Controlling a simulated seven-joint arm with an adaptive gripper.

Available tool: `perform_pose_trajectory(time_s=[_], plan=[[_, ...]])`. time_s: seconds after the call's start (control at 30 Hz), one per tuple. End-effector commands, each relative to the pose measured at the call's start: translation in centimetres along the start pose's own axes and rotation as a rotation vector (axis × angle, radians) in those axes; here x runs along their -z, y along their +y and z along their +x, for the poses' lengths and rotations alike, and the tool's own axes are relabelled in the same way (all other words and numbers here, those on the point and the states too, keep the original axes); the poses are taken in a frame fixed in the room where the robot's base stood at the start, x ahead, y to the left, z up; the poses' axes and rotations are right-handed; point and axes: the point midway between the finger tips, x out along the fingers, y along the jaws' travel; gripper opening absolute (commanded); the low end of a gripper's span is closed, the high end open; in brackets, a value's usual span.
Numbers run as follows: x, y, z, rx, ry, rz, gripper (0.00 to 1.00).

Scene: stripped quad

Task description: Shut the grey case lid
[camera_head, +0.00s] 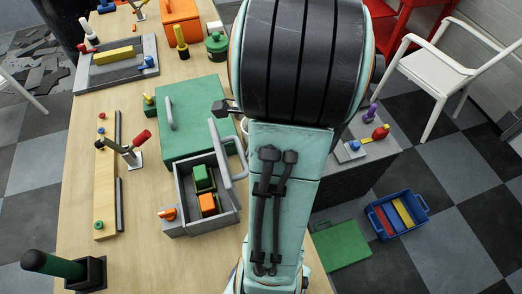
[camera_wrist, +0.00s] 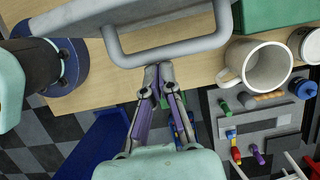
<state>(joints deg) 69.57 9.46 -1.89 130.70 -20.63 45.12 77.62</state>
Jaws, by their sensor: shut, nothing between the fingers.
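The grey case (camera_head: 178,190) stands open on the table in the head view, with a green block (camera_head: 203,178) and an orange block (camera_head: 208,204) inside. Its grey lid appears raised at the right side, seen nearly edge-on, with a looped handle (camera_head: 241,165). The wrist view shows the lid panel (camera_wrist: 85,15) and its handle (camera_wrist: 165,54) across the top. My gripper (camera_wrist: 158,70) is shut and empty, its tips at the handle's bar; I cannot tell whether they touch it. In the head view my arm hides the gripper.
A green case (camera_head: 195,95) stands just behind the grey one. A white mug (camera_wrist: 262,68) stands right of my fingers in the wrist view. An orange-knobbed piece (camera_head: 167,213) is at the case's left. A wooden strip (camera_head: 105,175) lies farther left.

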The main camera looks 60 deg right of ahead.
Motion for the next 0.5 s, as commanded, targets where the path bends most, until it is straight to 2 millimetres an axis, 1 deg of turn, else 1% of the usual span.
perform_pose_trajectory(time_s=[0.27,0.5], plan=[[-3.2,0.0,-0.3,0.001,0.229,-0.016,0.00],[-5.9,0.0,0.1,0.000,0.457,-0.016,0.00]])
